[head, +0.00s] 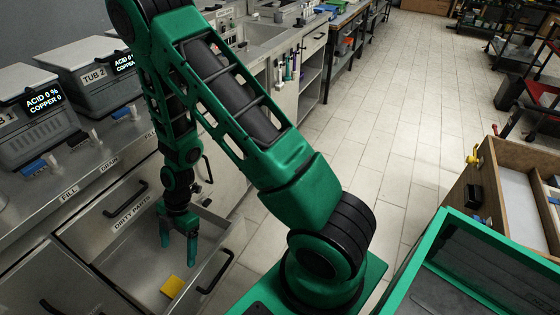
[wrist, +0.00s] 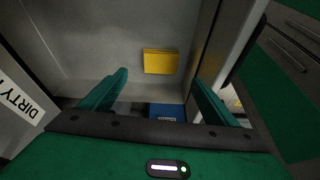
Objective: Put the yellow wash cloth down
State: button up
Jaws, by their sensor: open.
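The yellow wash cloth (head: 172,287) lies flat on the bottom of an open grey drawer (head: 130,262), below a front labelled "DIRTY PARTS". In the wrist view the cloth (wrist: 160,62) lies beyond my fingertips, between them in the picture and apart from both. My gripper (head: 180,238) hangs over the drawer, pointing down, with its green fingers apart and nothing between them. The fingers also show in the wrist view (wrist: 160,85), spread wide.
A blue object (wrist: 166,112) shows between my fingers near the palm. The tub units (head: 35,115) stand on the counter above the drawer. A green-rimmed bin (head: 450,225) and a wooden crate (head: 500,165) are at the right. The tiled floor (head: 390,110) is clear.

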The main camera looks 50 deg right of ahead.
jog(key=s+d+r+m+t+h, duration=0.1)
jog(key=s+d+r+m+h, duration=0.2)
jog(key=d+r+m, duration=1.2)
jog(key=s+d+r+m, duration=0.5)
jog(key=s+d+r, duration=0.1)
jog(key=s+r, duration=0.3)
jog(key=s+d+r+m, duration=0.6)
jog(key=s+d+r, duration=0.1)
jog(key=s+r, duration=0.2)
jog(key=shift+s+m+h, duration=0.3)
jog(key=shift+s+h, duration=0.1)
jog(key=shift+s, duration=0.35)
jog(key=shift+d, duration=0.1)
